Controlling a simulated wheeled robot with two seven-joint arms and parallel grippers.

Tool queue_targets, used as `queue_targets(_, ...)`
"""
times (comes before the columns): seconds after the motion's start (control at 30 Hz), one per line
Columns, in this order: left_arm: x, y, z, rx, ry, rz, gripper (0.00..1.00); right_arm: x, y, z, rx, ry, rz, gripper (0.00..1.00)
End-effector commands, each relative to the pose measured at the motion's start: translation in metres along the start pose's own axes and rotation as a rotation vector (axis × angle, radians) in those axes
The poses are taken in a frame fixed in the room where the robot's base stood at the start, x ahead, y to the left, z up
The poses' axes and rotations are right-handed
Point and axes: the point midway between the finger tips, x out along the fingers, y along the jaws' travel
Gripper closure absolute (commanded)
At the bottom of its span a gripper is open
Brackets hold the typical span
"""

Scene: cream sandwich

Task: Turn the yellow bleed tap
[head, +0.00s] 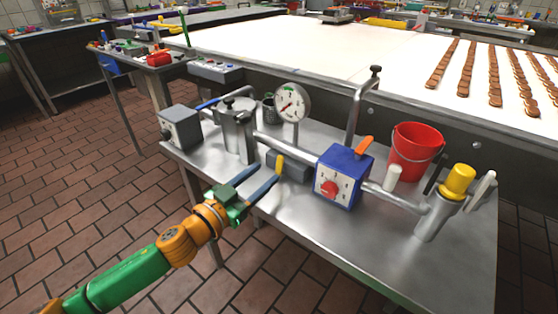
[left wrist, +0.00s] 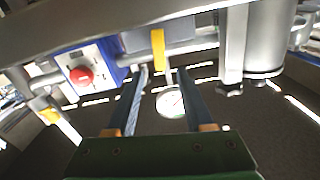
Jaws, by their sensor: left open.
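The yellow bleed tap (head: 280,164) is a small upright yellow lever on the pipework, between the steel pot and the blue box. My left gripper (head: 267,172) is open and empty, with its two bluish fingers reaching toward the tap from the front. In the left wrist view the yellow tap (left wrist: 158,48) appears between the lines of the two fingers, just beyond the tips of the gripper (left wrist: 163,72). I cannot tell whether a finger touches it. My right gripper is not in view.
A blue box (head: 343,178) with a red knob and orange lever stands right of the tap. A steel pot (head: 238,132) is left, a round gauge (head: 292,103) behind. A red bucket (head: 416,150) and a yellow-capped cylinder (head: 457,182) stand right. The steel table's front right (head: 350,240) is clear.

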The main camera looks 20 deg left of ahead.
Motion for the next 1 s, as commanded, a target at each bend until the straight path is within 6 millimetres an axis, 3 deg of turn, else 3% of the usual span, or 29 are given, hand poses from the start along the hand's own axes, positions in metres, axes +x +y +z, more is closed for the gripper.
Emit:
queue_targets(0.1,0.022,-0.001,-0.003,0.000,0.003,-0.002,0.47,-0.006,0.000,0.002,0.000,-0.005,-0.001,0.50)
queue_targets(0.3,0.045,-0.001,-0.001,0.000,0.000,-0.002,0.47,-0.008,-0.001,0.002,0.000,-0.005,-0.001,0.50)
queue_targets(0.6,0.049,0.000,0.000,0.001,-0.001,-0.001,0.47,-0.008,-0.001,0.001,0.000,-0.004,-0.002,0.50)
queue_targets(0.67,0.049,0.000,0.000,0.001,-0.001,-0.001,0.61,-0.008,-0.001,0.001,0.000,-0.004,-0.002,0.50)
queue_targets(0.8,0.049,0.000,0.000,0.000,-0.001,-0.001,0.99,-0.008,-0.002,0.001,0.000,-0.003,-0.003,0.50)
queue_targets(1.0,0.049,0.000,0.000,0.001,-0.001,-0.001,1.00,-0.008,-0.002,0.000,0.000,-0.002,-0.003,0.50)
